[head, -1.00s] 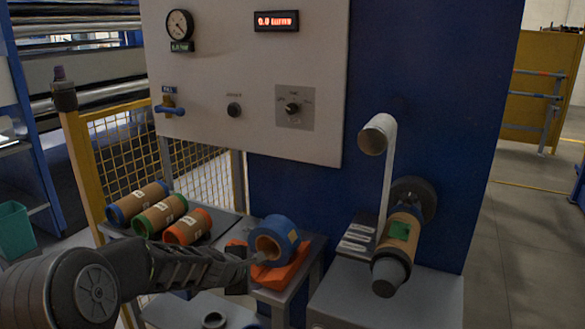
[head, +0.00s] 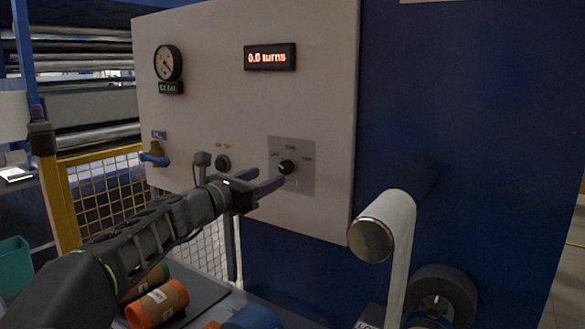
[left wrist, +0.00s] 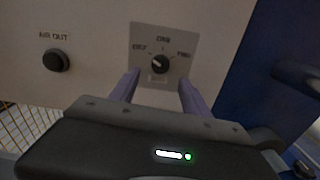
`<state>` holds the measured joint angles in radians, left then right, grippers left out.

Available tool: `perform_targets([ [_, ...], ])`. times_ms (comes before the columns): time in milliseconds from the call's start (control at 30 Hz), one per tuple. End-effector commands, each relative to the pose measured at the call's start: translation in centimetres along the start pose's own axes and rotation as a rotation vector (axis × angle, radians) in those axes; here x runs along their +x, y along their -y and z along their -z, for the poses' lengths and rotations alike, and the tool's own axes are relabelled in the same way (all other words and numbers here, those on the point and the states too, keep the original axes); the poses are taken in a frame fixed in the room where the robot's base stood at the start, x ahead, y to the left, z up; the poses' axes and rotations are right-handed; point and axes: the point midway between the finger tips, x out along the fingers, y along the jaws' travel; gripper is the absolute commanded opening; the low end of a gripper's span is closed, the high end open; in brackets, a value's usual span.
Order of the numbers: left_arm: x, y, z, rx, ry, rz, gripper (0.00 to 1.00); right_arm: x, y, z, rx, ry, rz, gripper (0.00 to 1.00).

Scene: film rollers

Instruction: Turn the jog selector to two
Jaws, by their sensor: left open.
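The jog selector (head: 287,168) is a small black knob on a grey square plate on the pale panel. It also shows in the left wrist view (left wrist: 160,64), with labels that look like OFF, ONE and TWO around it. Its white mark seems to point up and left, toward OFF. My left gripper (head: 270,179) is raised in front of the panel, just below and left of the knob in the head view. In the left wrist view its two purple fingers (left wrist: 159,82) are apart and empty, one below each side of the knob. I cannot tell the remaining gap to the knob.
A black AIR OUT knob (head: 223,163) and a blue-handled valve (head: 154,158) are left of the selector. A gauge (head: 168,63) and a display (head: 270,57) reading 0.0 turns are above. A film roller (head: 372,239) juts out at right. An orange-ended core (head: 157,304) lies below.

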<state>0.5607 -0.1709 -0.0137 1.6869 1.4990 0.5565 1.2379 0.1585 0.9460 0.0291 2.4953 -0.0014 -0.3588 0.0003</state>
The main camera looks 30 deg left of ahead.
Motion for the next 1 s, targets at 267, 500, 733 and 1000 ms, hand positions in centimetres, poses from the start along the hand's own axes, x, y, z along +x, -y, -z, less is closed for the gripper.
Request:
perform_targets([
  [267, 0.1, 0.0, 0.1, 0.002, -0.002, 0.000, 0.55, 0.0, 0.0, -0.1, 0.000, 0.001, 0.000, 0.36],
  [500, 1.9, 0.0, 0.1, 0.004, -0.004, 0.001, 0.55, -0.4, 0.1, 0.0, 0.000, 0.001, 0.000, 0.36],
  [733, 5.6, 0.0, 0.1, 0.002, -0.004, 0.002, 0.55, -1.1, 0.5, 0.0, 0.001, 0.000, 0.000, 0.36],
  [1000, 7.8, 0.0, 0.1, 0.004, -0.003, 0.000, 0.55, -1.6, 0.6, 0.0, 0.001, 0.001, 0.000, 0.36],
])
